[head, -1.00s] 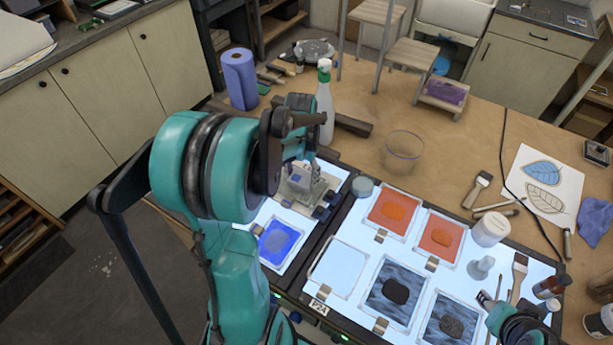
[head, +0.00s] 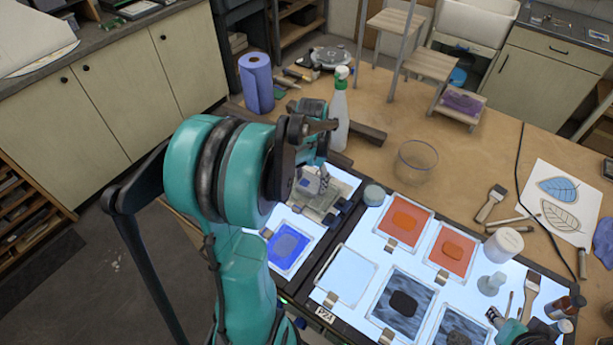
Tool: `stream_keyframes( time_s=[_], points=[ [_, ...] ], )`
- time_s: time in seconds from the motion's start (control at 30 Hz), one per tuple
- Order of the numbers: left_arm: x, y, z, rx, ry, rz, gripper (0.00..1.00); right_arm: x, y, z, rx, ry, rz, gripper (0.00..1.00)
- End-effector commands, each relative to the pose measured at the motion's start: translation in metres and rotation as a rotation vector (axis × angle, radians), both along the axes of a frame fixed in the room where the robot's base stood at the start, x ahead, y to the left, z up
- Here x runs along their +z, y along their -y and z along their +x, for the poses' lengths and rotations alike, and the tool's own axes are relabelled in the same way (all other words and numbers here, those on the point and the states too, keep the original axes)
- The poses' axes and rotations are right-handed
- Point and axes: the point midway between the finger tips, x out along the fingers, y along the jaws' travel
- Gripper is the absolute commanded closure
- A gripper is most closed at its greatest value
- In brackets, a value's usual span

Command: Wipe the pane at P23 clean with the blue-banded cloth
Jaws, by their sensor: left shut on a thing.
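My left gripper (head: 316,183) is low over the back pane on the left light panel, partly hidden by my arm. It is shut on a greyish pad-like thing with a small blue patch, which seems to be the blue-banded cloth (head: 305,184). It appears to be at or just above the pane (head: 336,206), which looks grey and smeared; touching cannot be told. No label P23 can be read. My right gripper (head: 495,316) is at the lower right, small and partly cut off; its jaws are unclear.
A blue-painted pane (head: 287,244) lies in front. The right panel holds orange panes (head: 404,222), dark streaked panes (head: 402,303) and a clear pane (head: 346,275). A spray bottle (head: 340,120), a small jar (head: 374,195) and a glass bowl (head: 415,160) stand nearby.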

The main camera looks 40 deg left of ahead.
Motion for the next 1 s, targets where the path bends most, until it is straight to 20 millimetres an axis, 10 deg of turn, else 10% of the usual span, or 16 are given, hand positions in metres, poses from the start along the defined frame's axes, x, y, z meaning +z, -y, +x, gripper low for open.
stream_keyframes(
  time_s=[0.6,1.0],
  points=[
    [-0.003,0.033,-0.002,-0.001,0.000,-0.001,0.82,-0.001,0.000,0.000,0.000,0.000,0.000,0.60],
    [-0.002,0.010,-0.005,0.003,0.000,0.000,0.82,-0.002,0.000,0.000,0.000,0.000,0.000,0.60]
  ],
)
